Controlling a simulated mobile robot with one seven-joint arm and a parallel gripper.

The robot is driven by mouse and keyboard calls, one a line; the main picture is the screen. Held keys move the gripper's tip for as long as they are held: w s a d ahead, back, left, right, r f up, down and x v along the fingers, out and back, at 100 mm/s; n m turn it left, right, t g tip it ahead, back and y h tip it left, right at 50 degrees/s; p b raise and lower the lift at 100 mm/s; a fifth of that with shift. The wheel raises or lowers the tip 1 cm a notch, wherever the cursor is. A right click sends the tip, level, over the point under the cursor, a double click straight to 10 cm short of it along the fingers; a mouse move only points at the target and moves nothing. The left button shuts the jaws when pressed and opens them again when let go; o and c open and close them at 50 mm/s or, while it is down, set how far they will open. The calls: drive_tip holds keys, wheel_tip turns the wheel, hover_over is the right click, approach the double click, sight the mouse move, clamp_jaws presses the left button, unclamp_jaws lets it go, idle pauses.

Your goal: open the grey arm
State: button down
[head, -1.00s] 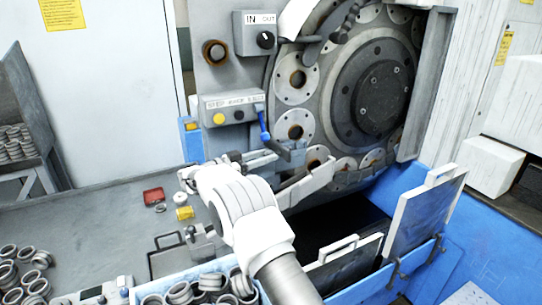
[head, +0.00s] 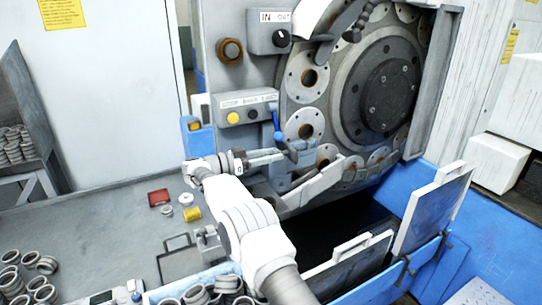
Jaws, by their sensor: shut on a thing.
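The grey arm (head: 303,157) is a grey metal piece in front of the lower left of the round disc in the head view. My gripper (head: 281,156) reaches it from the left, its fingers pointing right. The gripper is shut on the near end of the grey arm. The exact contact is small and partly hidden by the fingers. My wrist and forearm hide part of the bench and machine below.
A blue-handled lever (head: 277,125) stands just above the gripper, beside the button box (head: 248,108). A light grey bar (head: 315,187) slopes below. A red tray (head: 159,197) and yellow block (head: 192,214) lie on the bench. Rings (head: 40,265) lie front left.

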drive_tip(key=shift+r, duration=0.2)
drive_tip(key=c, duration=0.5)
unclamp_jaws()
drive_tip(key=shift+f, duration=0.15)
drive_tip(key=v, duration=0.7)
drive_tip(key=shift+a+b, duration=0.25)
drive_tip(key=shift+b, duration=0.15)
